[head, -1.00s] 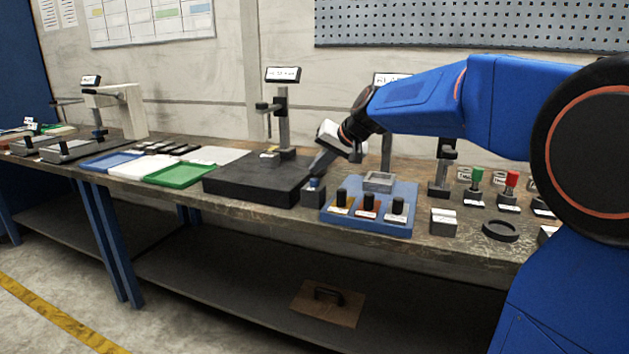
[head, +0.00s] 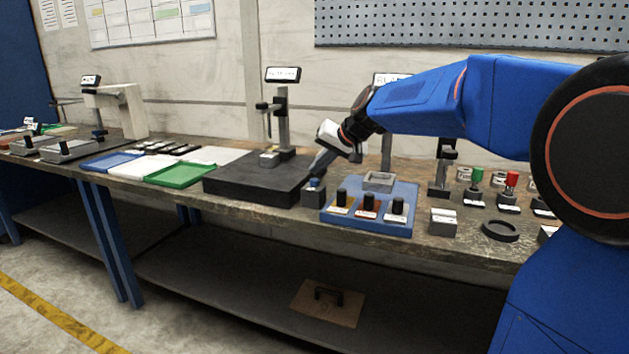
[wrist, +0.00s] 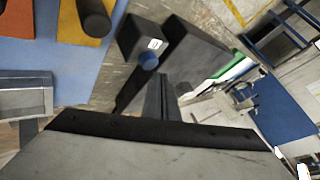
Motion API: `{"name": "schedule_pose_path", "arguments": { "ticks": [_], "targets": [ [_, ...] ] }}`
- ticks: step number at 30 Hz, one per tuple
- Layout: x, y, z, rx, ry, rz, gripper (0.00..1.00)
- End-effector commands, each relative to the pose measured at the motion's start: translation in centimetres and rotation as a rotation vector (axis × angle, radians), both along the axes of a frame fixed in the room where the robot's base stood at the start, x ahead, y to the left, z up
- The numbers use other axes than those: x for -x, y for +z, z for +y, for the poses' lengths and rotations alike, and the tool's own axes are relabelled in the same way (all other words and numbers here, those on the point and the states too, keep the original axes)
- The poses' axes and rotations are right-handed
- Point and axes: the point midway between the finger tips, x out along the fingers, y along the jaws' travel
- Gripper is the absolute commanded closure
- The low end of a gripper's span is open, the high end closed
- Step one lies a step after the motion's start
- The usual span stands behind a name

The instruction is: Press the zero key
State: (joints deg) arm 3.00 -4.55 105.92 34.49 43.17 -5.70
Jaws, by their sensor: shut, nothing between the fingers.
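The zero key is a blue round cap (head: 314,183) on a small dark box (head: 313,196) at the bench's front edge, just right of the black plate. In the wrist view the blue cap (wrist: 148,61) lies just beyond my fingertips, beside a white label with a 0-like mark (wrist: 155,44). My gripper (head: 317,172) is shut and empty, and points down at the cap from above. It also shows in the wrist view (wrist: 157,75). I cannot tell whether the tips touch the cap or whether it is pressed down.
A black plate (head: 245,187) with a gauge stand (head: 283,120) and display (head: 283,74) stands left of the key. A blue tray (head: 370,222) with several black-knobbed pieces sits close on the right. Green (head: 180,174) and blue trays lie farther left.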

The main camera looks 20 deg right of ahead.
Motion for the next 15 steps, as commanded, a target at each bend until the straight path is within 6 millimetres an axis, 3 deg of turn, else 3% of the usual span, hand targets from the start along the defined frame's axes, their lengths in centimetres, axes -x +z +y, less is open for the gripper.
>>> {"name": "schedule_pose_path", "arguments": {
  "ticks": [15],
  "targets": [
    [0.01, -0.75, 0.01, -0.001, -0.001, 0.000, 1.00]
  ]
}}
